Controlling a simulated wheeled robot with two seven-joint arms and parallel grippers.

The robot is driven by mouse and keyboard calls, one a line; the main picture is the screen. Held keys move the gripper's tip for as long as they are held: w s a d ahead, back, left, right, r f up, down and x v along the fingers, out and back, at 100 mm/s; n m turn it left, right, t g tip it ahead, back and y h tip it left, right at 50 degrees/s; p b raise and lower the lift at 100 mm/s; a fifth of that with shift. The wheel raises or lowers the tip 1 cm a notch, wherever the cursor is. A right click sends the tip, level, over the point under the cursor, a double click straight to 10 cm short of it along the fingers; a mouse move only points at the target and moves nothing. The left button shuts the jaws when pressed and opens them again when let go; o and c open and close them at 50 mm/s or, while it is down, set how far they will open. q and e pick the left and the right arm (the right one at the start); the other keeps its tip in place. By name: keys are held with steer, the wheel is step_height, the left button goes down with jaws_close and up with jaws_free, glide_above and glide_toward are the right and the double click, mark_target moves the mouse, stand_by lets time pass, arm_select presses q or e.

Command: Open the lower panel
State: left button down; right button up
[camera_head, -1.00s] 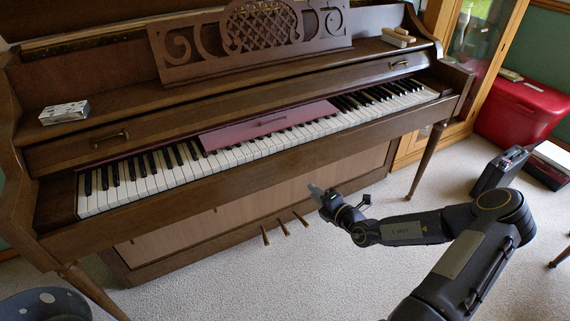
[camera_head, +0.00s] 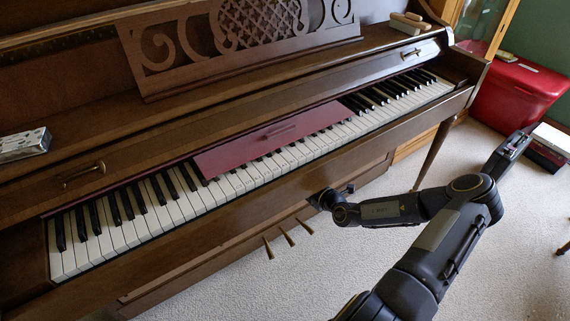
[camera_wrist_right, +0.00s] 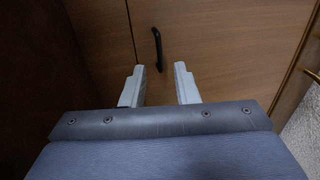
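The lower panel (camera_wrist_right: 215,40) of the piano is a light brown wooden board, seen close up in the right wrist view. A thin vertical seam runs down it. A small dark curved handle (camera_wrist_right: 156,48) stands upright on the panel beside the seam. My right gripper (camera_wrist_right: 160,82) is open, with its two pale fingers apart and nothing between them. The handle lies ahead of the gap between the fingertips. In the head view my right gripper is at the underside of the keyboard, its fingers hidden. My left gripper is not in view.
The keyboard ledge (camera_head: 232,214) of the piano overhangs the panel. Brass pedals (camera_head: 289,239) stick out low at the front. A tapered piano leg (camera_head: 436,152) stands on the right. Carpet (camera_head: 270,290) in front is clear. A red box (camera_head: 518,94) stands at the back right.

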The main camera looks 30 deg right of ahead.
steer(key=b+x, duration=0.2)
steer(key=x, duration=0.5)
steer(key=shift+w+a, duration=0.1)
steer(key=shift+w, duration=0.05)
jaws_close()
